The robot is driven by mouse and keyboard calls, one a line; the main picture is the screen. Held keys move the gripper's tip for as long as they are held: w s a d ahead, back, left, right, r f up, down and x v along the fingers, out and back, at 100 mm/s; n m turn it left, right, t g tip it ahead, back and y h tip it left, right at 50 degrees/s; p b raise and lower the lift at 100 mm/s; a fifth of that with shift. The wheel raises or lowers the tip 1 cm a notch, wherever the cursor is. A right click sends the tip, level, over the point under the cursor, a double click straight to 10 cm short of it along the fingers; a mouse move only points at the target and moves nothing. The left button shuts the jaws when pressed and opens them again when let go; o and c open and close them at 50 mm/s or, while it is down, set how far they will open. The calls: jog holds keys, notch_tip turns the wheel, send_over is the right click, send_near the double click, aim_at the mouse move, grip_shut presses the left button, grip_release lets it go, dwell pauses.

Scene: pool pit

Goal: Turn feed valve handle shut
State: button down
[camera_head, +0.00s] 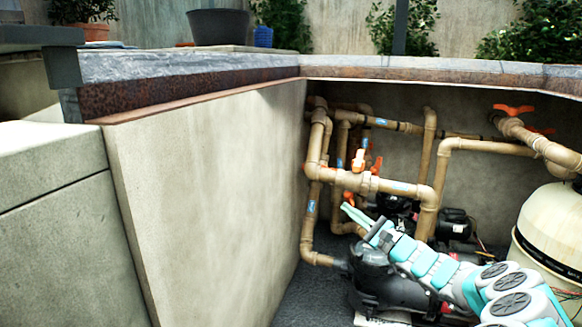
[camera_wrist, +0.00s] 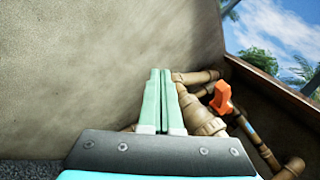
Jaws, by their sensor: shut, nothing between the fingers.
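Several orange valve handles sit on the tan pipes in the pit. A red-orange handle (camera_head: 513,110) is on the upper right pipe. I cannot tell which is the feed valve.
A concrete wall (camera_head: 215,190) bounds the pit on the left, under a stone ledge (camera_head: 190,65). A dark pump (camera_head: 375,268) lies below my gripper. A cream tank (camera_head: 548,235) stands at right.

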jog(key=s+a+r+n+g+y+p, duration=0.1)
jog(key=s+a+r+n+g+y, duration=0.1)
jog(key=s+a+r+n+g, duration=0.5)
jog(key=s+a+r+n+g+y+p, duration=0.2)
jog(key=s+a+r+g, duration=0.15)
jog(key=s+a, duration=0.45)
jog(key=s+a+n+g+h+p, duration=0.1)
jog(key=s+a+n+g+h, duration=0.15)
jog(key=s+a, duration=0.4)
jog(key=s+a+n+g+h+p, duration=0.1)
jog(key=s+a+n+g+h, duration=0.2)
jog(key=s, duration=0.7)
jog(key=s+d+f+n+g+h+p, duration=0.1)
jog(key=s+d+f+n+h, duration=0.1)
jog(key=s+d+f+h, duration=0.3)
jog(key=s+d+n+h+p, duration=0.1)
jog(key=s+d+p, duration=0.15)
jog(key=s, duration=0.45)
jog(key=s+d+f+n+g+h+p, duration=0.1)
jog(key=s+d+f+n+h, duration=0.1)
jog(key=s+d+f+h, duration=0.3)
jog(key=s+d+r+h+p, duration=0.1)
jog(key=s+d+h, duration=0.1)
jog(key=s+d, duration=0.5)
jog(key=d+m, duration=0.1)
jog(key=d, duration=0.2)
jog(key=shift+s+d+t, duration=0.2)
jog(key=shift+s+t, duration=0.1)
jog(key=shift+t, duration=0.1)
